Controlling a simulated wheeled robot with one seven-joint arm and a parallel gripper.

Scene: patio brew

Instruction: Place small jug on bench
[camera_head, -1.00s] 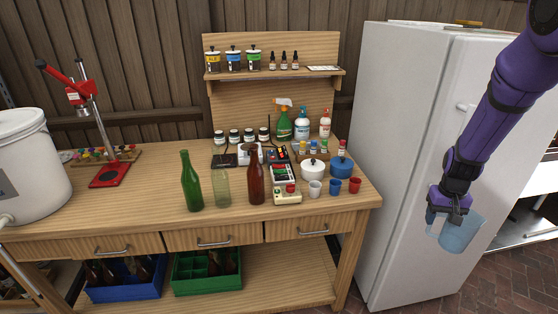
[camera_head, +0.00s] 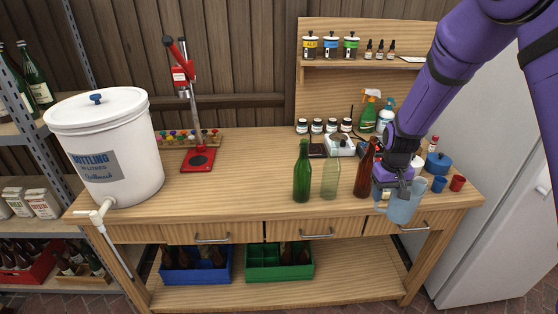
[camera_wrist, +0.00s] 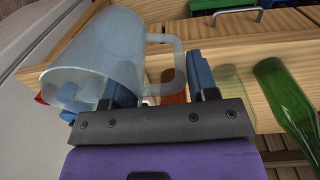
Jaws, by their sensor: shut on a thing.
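The small jug (camera_head: 404,204) is a translucent pale blue vessel with a handle. My gripper (camera_head: 398,184) is shut on it and holds it in front of the right end of the wooden bench (camera_head: 240,165), near the front edge. In the wrist view the jug (camera_wrist: 105,50) lies across the picture, and its handle runs between the fingers of my gripper (camera_wrist: 160,85). I cannot tell whether the jug touches the bench.
A brown bottle (camera_head: 364,170), a clear bottle (camera_head: 330,180) and a green bottle (camera_head: 302,172) stand left of the jug. A blue cup (camera_head: 438,184) and a red cup (camera_head: 457,183) stand right of it. The bench's left-centre top is clear.

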